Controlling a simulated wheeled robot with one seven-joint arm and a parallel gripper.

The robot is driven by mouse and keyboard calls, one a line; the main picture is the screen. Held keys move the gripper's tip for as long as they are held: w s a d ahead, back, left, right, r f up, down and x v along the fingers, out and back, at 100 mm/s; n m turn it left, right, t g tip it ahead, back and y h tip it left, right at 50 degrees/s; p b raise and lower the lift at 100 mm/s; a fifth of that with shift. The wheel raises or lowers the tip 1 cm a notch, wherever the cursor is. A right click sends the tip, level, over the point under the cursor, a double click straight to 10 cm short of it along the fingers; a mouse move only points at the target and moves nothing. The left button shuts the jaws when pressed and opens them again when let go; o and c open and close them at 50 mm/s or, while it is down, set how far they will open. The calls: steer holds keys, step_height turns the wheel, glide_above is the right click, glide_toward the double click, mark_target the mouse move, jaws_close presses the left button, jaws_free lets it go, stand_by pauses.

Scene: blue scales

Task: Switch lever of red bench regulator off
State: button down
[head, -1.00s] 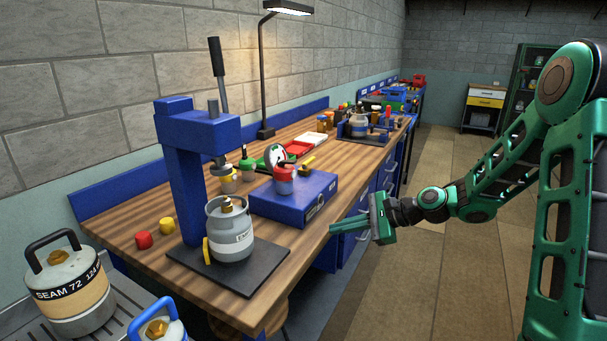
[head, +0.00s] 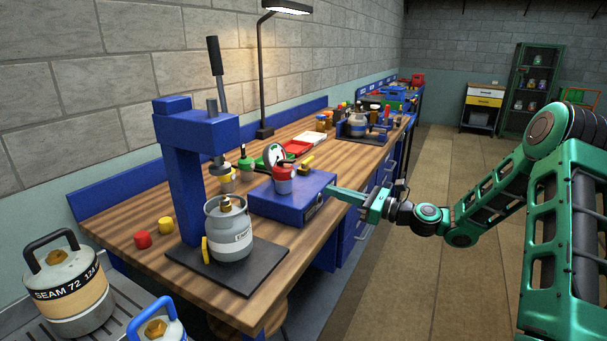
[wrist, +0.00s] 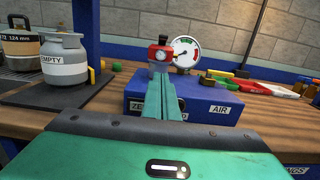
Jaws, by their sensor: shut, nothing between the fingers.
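The red regulator (head: 283,172) stands on a blue box (head: 262,208) on the bench. In the wrist view the red regulator (wrist: 160,52) has a small dial on its front, and a larger round gauge (wrist: 185,52) stands behind it to the right. A yellow lever (wrist: 222,75) with a black part shows right of the gauge; it also shows in the head view (head: 307,162). My gripper (head: 330,191) is shut and empty at the box's right front edge. In the wrist view its fingers (wrist: 163,82) point at the regulator and cover part of the box front and a label.
A blue press (head: 182,170) stands left of the box, with a grey canister (head: 229,228) marked EMPTY on its dark base plate. Coloured parts and trays lie behind the box. A lamp (head: 262,75) stands at the back. The aisle right of the bench is clear.

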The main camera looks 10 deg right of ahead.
glide_toward(292, 172)
steer(key=w+a, duration=0.1)
steer(key=w+a+f, duration=0.1)
steer(key=a, duration=0.1)
steer(key=w+a+f, duration=0.1)
steer(key=shift+a, duration=0.15)
steer(key=shift+w+a+r, duration=0.1)
steer(key=shift+r, duration=0.45)
steer(key=shift+w+a+r, duration=0.1)
steer(key=shift+a+r, duration=0.05)
steer(key=shift+r, duration=0.45)
steer(key=shift+w+a+r, duration=0.1)
steer(key=shift+a+r, duration=0.05)
steer(key=shift+r, duration=0.7)
